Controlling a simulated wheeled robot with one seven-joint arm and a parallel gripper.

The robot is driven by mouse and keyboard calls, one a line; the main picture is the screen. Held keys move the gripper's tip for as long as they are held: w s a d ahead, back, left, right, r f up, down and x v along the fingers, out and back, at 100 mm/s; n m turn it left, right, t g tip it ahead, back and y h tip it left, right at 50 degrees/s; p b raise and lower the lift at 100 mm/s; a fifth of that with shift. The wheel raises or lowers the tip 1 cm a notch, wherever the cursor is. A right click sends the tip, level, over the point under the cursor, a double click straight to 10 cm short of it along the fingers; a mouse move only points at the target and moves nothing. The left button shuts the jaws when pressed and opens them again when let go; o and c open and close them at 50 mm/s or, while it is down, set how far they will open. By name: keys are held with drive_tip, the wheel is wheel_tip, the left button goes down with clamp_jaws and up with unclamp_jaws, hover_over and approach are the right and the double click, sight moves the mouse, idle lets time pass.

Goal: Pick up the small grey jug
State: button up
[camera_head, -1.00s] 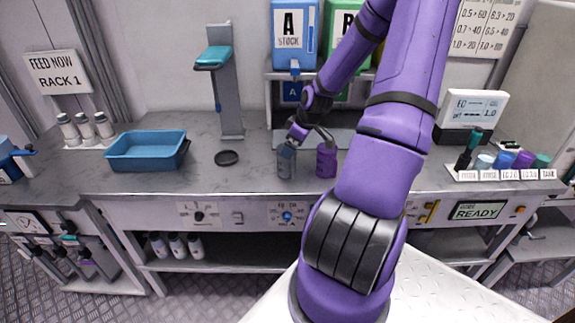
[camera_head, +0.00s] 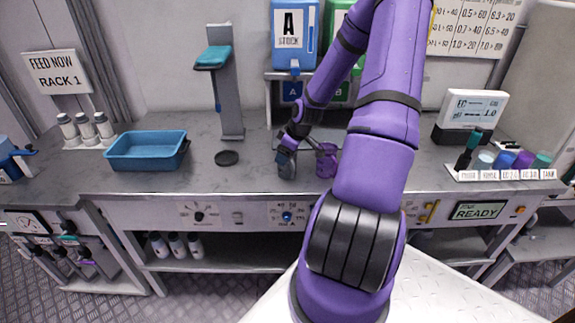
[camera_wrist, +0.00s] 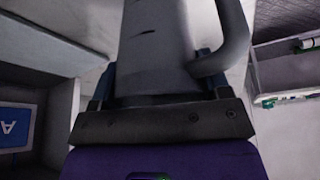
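The small grey jug (camera_head: 287,171) stands on the bench in the head view, its upper part hidden by my gripper. In the wrist view the jug (camera_wrist: 155,50) fills the middle, very close, with its curved handle (camera_wrist: 236,40) on the right. My gripper (camera_head: 287,157) is down at the jug, with a blue finger on each side of the body. The fingers look close to the jug's sides, but I cannot tell whether they press on it.
A purple jug (camera_head: 327,162) stands just right of the grey one. A black disc (camera_head: 227,158) and a blue tray (camera_head: 147,166) lie to the left. The stand with dispenser A (camera_head: 294,35) is behind. A row of small containers (camera_head: 505,175) sits at the far right.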

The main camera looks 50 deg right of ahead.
drive_tip(key=shift+c, duration=0.8)
drive_tip(key=shift+r, duration=0.1)
